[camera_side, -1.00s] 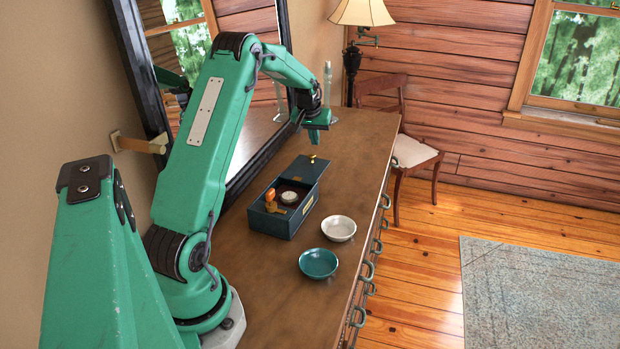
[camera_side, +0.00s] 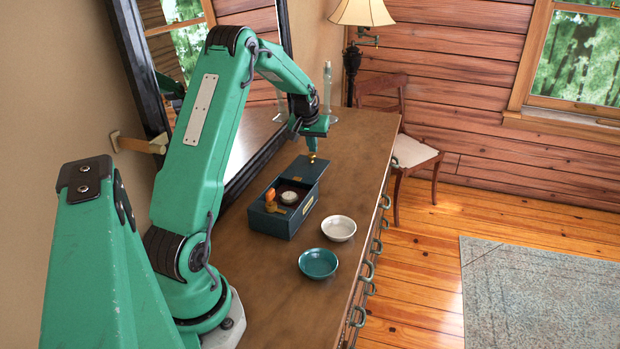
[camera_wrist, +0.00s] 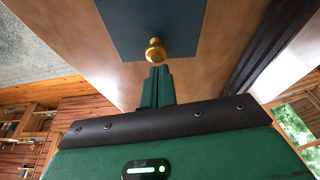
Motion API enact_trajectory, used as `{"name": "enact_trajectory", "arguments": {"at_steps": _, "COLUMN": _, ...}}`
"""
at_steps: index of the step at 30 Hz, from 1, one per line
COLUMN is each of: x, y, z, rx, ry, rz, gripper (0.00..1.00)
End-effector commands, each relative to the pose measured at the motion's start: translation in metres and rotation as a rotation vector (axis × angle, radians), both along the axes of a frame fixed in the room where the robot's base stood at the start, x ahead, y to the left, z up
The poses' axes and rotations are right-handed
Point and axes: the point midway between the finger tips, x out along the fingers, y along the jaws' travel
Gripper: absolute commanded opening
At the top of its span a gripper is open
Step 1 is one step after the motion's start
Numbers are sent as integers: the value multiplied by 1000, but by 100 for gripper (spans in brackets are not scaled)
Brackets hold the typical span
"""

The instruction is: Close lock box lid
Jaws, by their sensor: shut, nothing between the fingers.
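The dark blue lock box (camera_side: 271,222) stands on the wooden dresser top. Its flat lid (camera_side: 305,168) covers only the far part, and the near part is uncovered. The lid has a brass knob (camera_side: 312,158) at its far end. An orange-handled item (camera_side: 270,196) and a round pale item (camera_side: 289,197) show inside. My gripper (camera_side: 311,148) is shut and empty, pointing down at the knob. In the wrist view, the closed fingertips (camera_wrist: 156,72) are right beside the knob (camera_wrist: 156,50) of the lid (camera_wrist: 155,18); I cannot tell if they touch.
A white bowl (camera_side: 338,228) and a teal bowl (camera_side: 318,263) stand to the right of the box, near the dresser's edge. A black-framed mirror (camera_side: 262,130) leans along the left. A clear glass item (camera_side: 327,85) and a lamp (camera_side: 361,13) stand farther back. The dresser top (camera_side: 365,150) is otherwise mostly clear.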

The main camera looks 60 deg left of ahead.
Motion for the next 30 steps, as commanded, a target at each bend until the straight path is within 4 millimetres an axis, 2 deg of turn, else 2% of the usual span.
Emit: {"name": "enact_trajectory", "arguments": {"at_steps": 30, "x": -88, "y": -75, "z": 0, "rx": 0, "ry": 2, "rz": 1, "gripper": 0}}
